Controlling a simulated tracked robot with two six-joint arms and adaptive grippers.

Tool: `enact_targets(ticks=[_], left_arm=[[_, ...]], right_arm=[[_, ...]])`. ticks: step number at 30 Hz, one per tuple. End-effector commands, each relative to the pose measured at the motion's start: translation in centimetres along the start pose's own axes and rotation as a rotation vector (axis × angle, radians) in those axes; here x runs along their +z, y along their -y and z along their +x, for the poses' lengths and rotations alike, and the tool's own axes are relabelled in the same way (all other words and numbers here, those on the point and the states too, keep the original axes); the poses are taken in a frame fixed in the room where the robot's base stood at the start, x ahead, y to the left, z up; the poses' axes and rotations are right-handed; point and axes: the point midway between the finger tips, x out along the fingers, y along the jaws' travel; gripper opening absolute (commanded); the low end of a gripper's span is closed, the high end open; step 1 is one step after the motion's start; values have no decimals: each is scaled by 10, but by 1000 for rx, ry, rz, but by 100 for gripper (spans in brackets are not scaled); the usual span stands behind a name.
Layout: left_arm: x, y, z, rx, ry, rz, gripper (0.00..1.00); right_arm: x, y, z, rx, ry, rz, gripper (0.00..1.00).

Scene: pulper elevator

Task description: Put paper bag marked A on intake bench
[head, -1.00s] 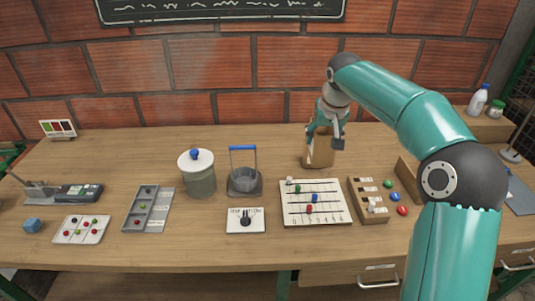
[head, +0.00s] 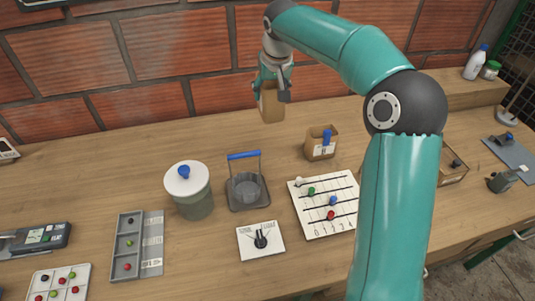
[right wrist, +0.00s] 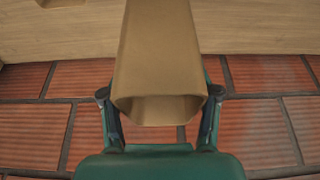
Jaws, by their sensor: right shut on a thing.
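My right gripper (head: 272,84) is shut on a brown paper bag (head: 271,106) and holds it up in front of the brick wall, above the back of the bench. In the right wrist view the bag (right wrist: 158,60) sits between the two fingers, with an opening facing the camera. No letter A can be read on it. The wooden bench (head: 120,180) runs across the head view; I cannot tell if it is the intake bench. My left gripper is out of view.
A small brown box (head: 313,152) with a blue item stands below and right of the bag. A lidded pot (head: 195,203), a blue-handled basket (head: 246,190), a dial plate (head: 245,245) and a bead board (head: 305,215) stand in front. The bench's back left is clear.

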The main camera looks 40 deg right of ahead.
Motion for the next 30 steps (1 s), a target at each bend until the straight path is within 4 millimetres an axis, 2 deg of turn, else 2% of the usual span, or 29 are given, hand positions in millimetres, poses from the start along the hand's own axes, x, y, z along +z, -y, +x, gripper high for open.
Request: enact_targets(ticks=[5, 15, 18, 30], left_arm=[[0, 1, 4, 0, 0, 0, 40], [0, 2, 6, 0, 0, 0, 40], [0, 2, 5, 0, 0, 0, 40], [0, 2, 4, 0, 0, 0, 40]], right_arm=[[12, -7, 23, 6, 4, 9, 20], [46, -8, 105, 6, 7, 11, 20], [54, -8, 124, 6, 5, 11, 20], [69, -8, 162, 6, 5, 11, 20]])
